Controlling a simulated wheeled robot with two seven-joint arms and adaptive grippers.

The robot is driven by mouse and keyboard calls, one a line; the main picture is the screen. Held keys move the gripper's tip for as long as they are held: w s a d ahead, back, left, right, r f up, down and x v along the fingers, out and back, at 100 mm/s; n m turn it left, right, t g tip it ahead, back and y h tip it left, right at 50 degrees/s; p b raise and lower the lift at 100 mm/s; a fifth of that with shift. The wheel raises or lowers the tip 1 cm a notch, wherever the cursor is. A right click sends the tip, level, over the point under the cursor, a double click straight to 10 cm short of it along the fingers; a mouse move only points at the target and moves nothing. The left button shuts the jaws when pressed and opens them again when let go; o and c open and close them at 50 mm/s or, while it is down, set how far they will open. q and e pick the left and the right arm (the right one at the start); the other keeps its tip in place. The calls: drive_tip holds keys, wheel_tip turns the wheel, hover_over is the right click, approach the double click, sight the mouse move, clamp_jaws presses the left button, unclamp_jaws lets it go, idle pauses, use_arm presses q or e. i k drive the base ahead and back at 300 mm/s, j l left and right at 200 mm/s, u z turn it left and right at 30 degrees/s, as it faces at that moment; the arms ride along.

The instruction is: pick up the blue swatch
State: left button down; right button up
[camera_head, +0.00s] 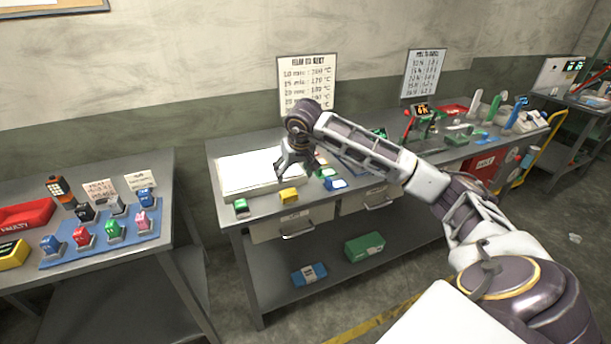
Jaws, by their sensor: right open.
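A small blue swatch (336,184) with a pale top lies near the front edge of the middle bench, right of a yellow block (288,195). My right gripper (297,172) is open and points down over the bench, beside the white board. It is left of the blue swatch and apart from it in the picture. Nothing shows between its fingers. How high it is above the bench is hard to tell. My left gripper is not in view.
A white board (240,175) lies on the bench. A left table holds a blue mat (100,243) with several coloured items. Tools crowd the bench's right part.

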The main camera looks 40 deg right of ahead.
sight(331, 185)
drive_tip(key=z, duration=1.45)
